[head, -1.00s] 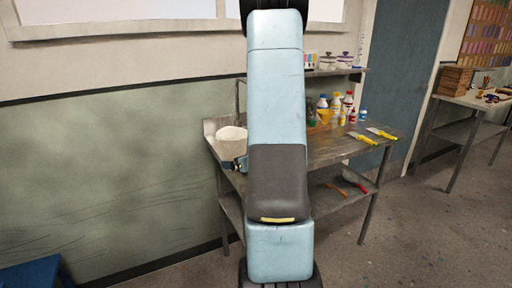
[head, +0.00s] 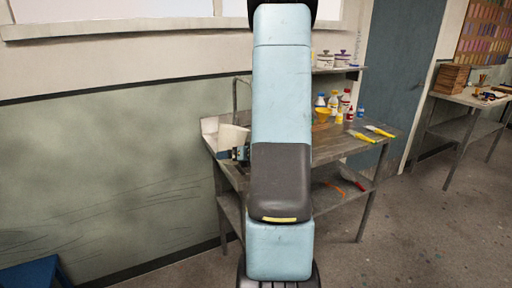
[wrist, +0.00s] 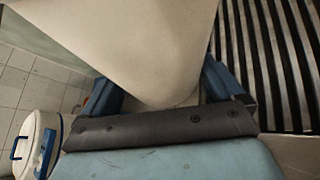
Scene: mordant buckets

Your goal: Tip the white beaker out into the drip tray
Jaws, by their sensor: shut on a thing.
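The white beaker (head: 234,137) is above the left end of the steel bench in the head view, partly behind my arm. It looks tilted, its top leaning right. Its pale wall (wrist: 140,40) fills the upper middle of the wrist view; its mouth and contents are hidden there. My gripper (wrist: 165,92) is shut on the beaker, with a blue finger on each side. A dark and light slatted surface (wrist: 262,62), which looks like the drip tray, lies right of the beaker in the wrist view. I cannot tell whether anything is pouring.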

